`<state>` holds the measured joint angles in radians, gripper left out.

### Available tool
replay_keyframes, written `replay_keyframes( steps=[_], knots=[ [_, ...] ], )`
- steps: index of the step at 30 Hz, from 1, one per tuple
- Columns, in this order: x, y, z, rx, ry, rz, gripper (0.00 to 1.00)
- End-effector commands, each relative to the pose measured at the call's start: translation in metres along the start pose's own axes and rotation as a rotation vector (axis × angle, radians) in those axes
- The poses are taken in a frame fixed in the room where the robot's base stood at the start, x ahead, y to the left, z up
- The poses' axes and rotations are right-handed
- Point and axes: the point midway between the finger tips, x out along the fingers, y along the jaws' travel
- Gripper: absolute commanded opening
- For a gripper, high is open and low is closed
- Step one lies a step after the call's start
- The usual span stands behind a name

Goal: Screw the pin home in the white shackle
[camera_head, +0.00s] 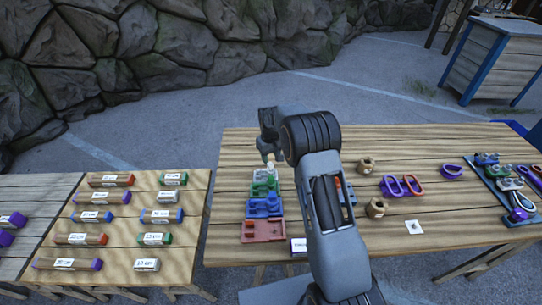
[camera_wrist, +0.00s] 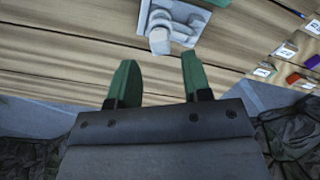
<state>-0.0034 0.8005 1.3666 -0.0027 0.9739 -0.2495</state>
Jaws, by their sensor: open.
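The white shackle (camera_wrist: 187,22) stands at the top of the wrist view, on the wooden table. A pale round pin head (camera_wrist: 160,41) sticks out of it towards my gripper (camera_wrist: 160,63). My gripper is open and empty, its two green fingertips apart, with the pin head just beyond the gap and not touched. How deep the pin sits cannot be told. In the head view the white fixture (camera_head: 264,174) is at the far end of a row of coloured ones, just below my gripper. My arm stands right beside the row.
Green (camera_head: 264,188), blue (camera_head: 263,206) and red (camera_head: 263,231) fixtures continue the row towards the near edge. Wooden rings (camera_head: 376,208), purple links (camera_head: 390,186) and a rack of shackles (camera_head: 515,200) lie to the right. A side table (camera_head: 130,262) with labelled blocks stands left.

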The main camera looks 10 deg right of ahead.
Motion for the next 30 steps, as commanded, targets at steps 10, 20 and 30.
replay_keyframes(
  steps=[10,20,30],
  knots=[
    [0.000,0.000,0.000,-0.003,0.000,0.000,0.45],
    [0.013,0.000,0.000,-0.003,0.000,0.000,0.45],
    [0.035,0.000,-0.001,-0.002,-0.001,0.000,0.45]
  ],
)
